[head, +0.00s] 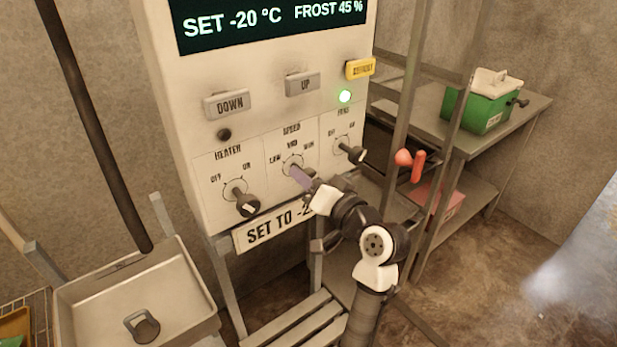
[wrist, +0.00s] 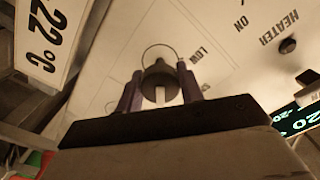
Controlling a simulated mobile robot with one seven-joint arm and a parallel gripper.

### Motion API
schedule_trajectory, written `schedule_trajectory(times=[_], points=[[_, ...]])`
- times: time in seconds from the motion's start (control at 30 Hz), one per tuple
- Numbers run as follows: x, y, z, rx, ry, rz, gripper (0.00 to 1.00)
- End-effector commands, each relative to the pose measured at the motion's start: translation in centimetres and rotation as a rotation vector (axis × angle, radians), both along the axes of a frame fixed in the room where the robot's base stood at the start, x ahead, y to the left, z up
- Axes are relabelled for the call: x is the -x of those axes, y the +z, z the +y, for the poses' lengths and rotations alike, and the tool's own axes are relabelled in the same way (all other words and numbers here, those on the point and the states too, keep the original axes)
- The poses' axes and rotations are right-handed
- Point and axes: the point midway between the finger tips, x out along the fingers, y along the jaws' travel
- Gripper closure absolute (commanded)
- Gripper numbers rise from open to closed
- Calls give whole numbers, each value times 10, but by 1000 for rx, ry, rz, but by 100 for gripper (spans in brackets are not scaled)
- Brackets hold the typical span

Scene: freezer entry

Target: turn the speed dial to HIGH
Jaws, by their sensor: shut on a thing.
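The speed dial (head: 291,163) is the middle knob on the control panel's lower row, with LOW, MED and a blurred third label around it. In the head view my gripper (head: 301,178) covers much of it. In the wrist view the dark dial (wrist: 160,75) sits between the two purple fingers of my gripper (wrist: 160,88), which is shut on it. A white mark shows on the knob, pointing toward the bottom of the wrist picture. I cannot tell which label the dial points at.
The heater dial (head: 246,203) is to the left and another OFF/ON dial (head: 350,153) to the right. The DOWN button (head: 227,105), UP button (head: 303,84) and lit green lamp (head: 345,96) are above. A sign (head: 265,233) hangs below. Metal posts and a shelf stand right.

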Motion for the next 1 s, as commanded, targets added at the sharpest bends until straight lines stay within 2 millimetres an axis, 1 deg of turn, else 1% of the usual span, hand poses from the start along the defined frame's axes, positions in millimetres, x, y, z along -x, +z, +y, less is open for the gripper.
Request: schedule_trajectory(times=[0.23, 0.27, 0.4, 0.67, 0.77, 0.87, 1.0], points=[[0, 1, -1, -3, -2, -1, 86], [0, 1, -1, -3, -2, -1, 60], [0, 1, -1, -2, -1, -1, 42], [0, 0, 0, 0, -1, -1, 41], [3, -1, -3, 0, -2, -1, 41], [12, -2, -10, -1, -3, -1, 41], [35, -3, -28, 0, -7, -3, 41]])
